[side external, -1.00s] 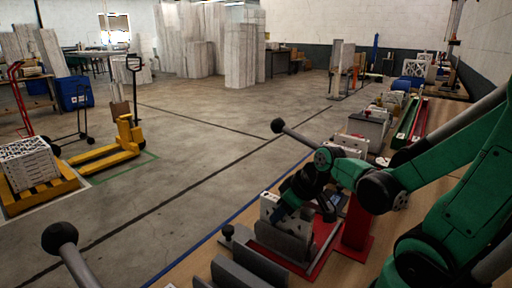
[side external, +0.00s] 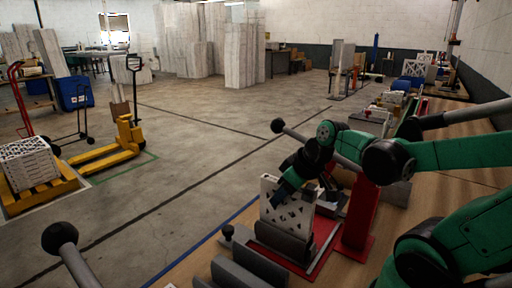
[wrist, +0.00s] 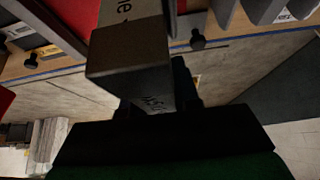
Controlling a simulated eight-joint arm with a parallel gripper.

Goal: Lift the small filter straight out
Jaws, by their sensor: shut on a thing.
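The small filter (side external: 285,212) is a white, flat, upright box with cut-out holes in its face. It stands well above the grey slotted holder (side external: 284,243); its lower edge is hidden behind the holder's front wall, so I cannot tell whether it is clear of the slot. My gripper (side external: 284,194) is shut on the filter's upper part. In the wrist view the held filter (wrist: 130,55) shows as a shaded box with dark lettering, between my dark fingers (wrist: 160,98).
The holder sits on a red base plate (side external: 322,243) beside a red upright post (side external: 359,215). More grey plates (side external: 240,272) stand in front, and a black knob (side external: 227,232) is at the left. Open floor lies left of the bench.

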